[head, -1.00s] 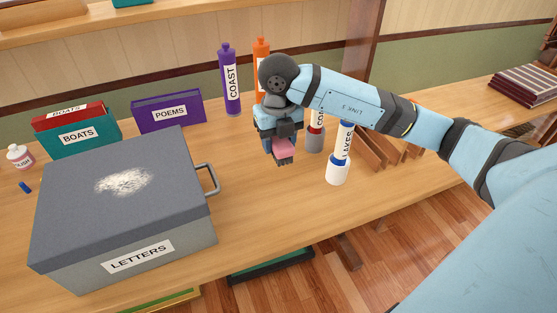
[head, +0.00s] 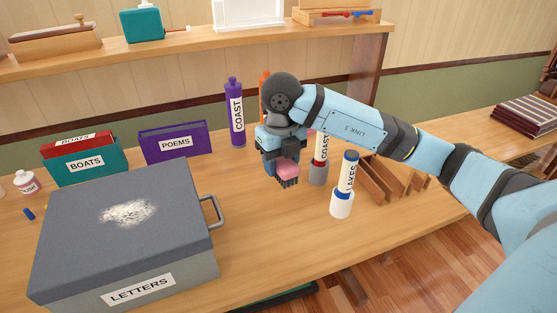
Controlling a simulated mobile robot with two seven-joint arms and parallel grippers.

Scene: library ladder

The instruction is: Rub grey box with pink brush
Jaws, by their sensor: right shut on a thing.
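The grey box (head: 75,225) stands on the table at the left of the head view, with a "LETTERS" label on its front and a handle on its right side. A white powdery patch (head: 128,211) lies on its lid. My right gripper (head: 285,168) is shut on the pink brush (head: 288,170), bristles down, above the table to the right of the box and apart from it. The gripper hides part of the brush. My left gripper is not in view.
Behind the box stand a teal "BOATS" holder (head: 85,165) and a purple "POEMS" holder (head: 175,143). A purple "COAST" tube (head: 236,115) stands farther back. A white-and-blue "LAKES" tube (head: 342,203) and wooden slats (head: 380,182) are right of the gripper. Bare table lies between box and gripper.

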